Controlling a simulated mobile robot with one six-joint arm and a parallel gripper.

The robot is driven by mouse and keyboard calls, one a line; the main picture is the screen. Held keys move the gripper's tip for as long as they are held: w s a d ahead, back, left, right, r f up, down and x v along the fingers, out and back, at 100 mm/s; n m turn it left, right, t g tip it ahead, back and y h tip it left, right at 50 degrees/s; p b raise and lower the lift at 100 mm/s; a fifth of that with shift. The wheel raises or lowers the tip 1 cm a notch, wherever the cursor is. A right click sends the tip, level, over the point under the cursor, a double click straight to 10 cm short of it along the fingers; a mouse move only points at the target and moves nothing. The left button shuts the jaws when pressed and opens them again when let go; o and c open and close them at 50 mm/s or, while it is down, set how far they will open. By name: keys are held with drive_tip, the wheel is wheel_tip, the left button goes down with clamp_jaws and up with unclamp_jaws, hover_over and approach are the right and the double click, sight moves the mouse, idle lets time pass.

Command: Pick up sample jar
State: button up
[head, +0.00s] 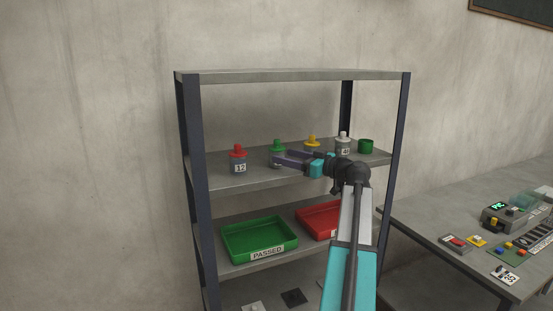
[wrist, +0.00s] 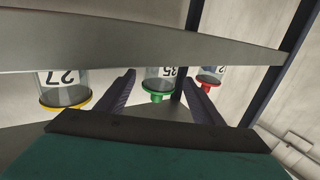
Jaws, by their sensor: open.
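Several sample jars with coloured lids stand on the rack's upper shelf (head: 225,180). The red-lidded jar (head: 238,164) is marked 12, and the green-lidded jar (head: 277,145) is partly hidden by my gripper (head: 277,158). A yellow-lidded jar (head: 312,140) and a white-lidded jar (head: 343,146) stand to the right. In the wrist view, which looks upside down, my gripper (wrist: 162,76) is open. The green-lidded jar (wrist: 158,80), marked 35, appears between its fingers; contact is not visible. The yellow-lidded jar (wrist: 62,88), marked 27, is left and the red-lidded jar (wrist: 208,78) right.
A green cup (head: 366,146) stands at the upper shelf's right end. A green PASSED tray (head: 259,253) and a red tray (head: 315,232) rest on the shelf below. Rack posts (head: 197,200) flank the shelves. A bench (head: 420,217) with devices stands at right.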

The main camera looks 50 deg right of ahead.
sight(275, 151)
drive_tip(key=shift+w+a, duration=0.1)
drive_tip(key=shift+w, duration=0.2)
drive_tip(key=shift+w+r+p, duration=0.15)
drive_tip(key=shift+w+p, duration=0.25)
drive_tip(key=shift+w, duration=0.1)
drive_tip(key=w, duration=0.1)
drive_tip(key=w+p, duration=0.2)
drive_tip(key=shift+w+a+r, duration=0.15)
drive_tip(key=shift+w+a, duration=0.05)
drive_tip(key=shift+a, duration=0.05)
drive_tip(key=shift+w, duration=0.4)
drive_tip(key=c, duration=1.2)
drive_tip(key=shift+o, duration=0.2)
drive_tip(key=shift+r, duration=0.1)
